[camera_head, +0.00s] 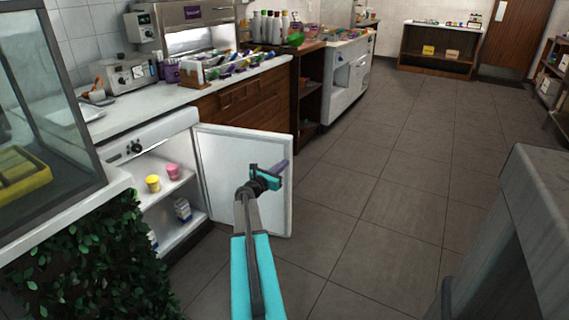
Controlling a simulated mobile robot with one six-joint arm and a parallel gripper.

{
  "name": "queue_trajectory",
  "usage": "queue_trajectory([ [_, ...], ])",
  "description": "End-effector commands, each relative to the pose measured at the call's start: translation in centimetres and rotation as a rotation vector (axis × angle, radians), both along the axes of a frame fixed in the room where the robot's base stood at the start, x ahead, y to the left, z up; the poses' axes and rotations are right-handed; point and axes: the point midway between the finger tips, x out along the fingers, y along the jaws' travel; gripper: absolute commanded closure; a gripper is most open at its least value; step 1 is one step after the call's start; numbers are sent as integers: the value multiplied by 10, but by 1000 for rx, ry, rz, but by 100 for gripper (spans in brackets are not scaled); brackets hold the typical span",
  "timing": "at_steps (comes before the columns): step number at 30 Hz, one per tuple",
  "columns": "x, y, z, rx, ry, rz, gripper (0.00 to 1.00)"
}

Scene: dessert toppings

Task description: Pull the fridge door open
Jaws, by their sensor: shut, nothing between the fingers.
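The white fridge (122,149) stands under the left counter. Its door (230,160) is swung wide open to the right, showing its inner face. Inside, a yellow cup (153,183) and a pink cup (173,171) stand on the upper shelf, and a small carton (183,209) stands lower down. My gripper (280,168) is shut and empty, in front of the door's inner face near its free edge. I cannot tell whether it touches the door. My arm hides part of the door's lower middle.
A glass display case (50,120) and leafy plants (90,255) are at the left. A counter with topping containers (235,66) runs behind the fridge. A grey unit (520,230) stands at the right. The tiled floor (385,200) between is clear.

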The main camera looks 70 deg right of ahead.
Motion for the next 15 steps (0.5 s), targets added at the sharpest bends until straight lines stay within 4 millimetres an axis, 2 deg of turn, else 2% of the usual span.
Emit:
queue_trajectory([
  [15,-8,58,1,0,2,1,100],
])
